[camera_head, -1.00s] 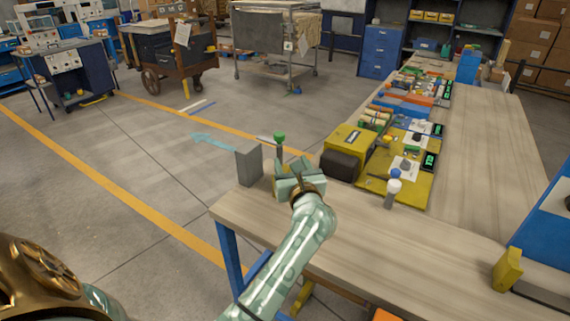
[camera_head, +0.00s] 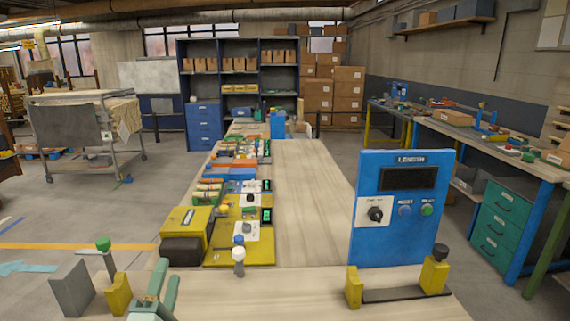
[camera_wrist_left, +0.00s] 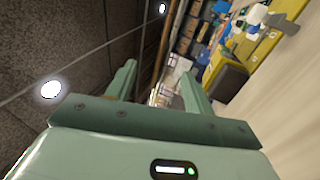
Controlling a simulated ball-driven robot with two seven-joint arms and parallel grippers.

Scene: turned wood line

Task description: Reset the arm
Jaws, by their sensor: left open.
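My left gripper (camera_head: 161,278) is at the bottom left of the head view, pale green, with its two fingers apart and pointing up and away. Nothing shows between them. In the left wrist view my left gripper (camera_wrist_left: 158,80) is also empty, with its fingers spread wide. The gripper is over the near left part of the wooden bench (camera_head: 315,195). A yellow bracket (camera_head: 118,294) and a grey block (camera_head: 71,288) stand just left of it. My right gripper is in neither view.
A green-knobbed post (camera_head: 103,244) rises by the grey block. A yellow box (camera_head: 186,224) and a yellow board (camera_head: 252,253) with a white-topped post (camera_head: 238,258) lie beyond the gripper. A blue control panel (camera_head: 401,235) stands right. The bench's middle strip is clear.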

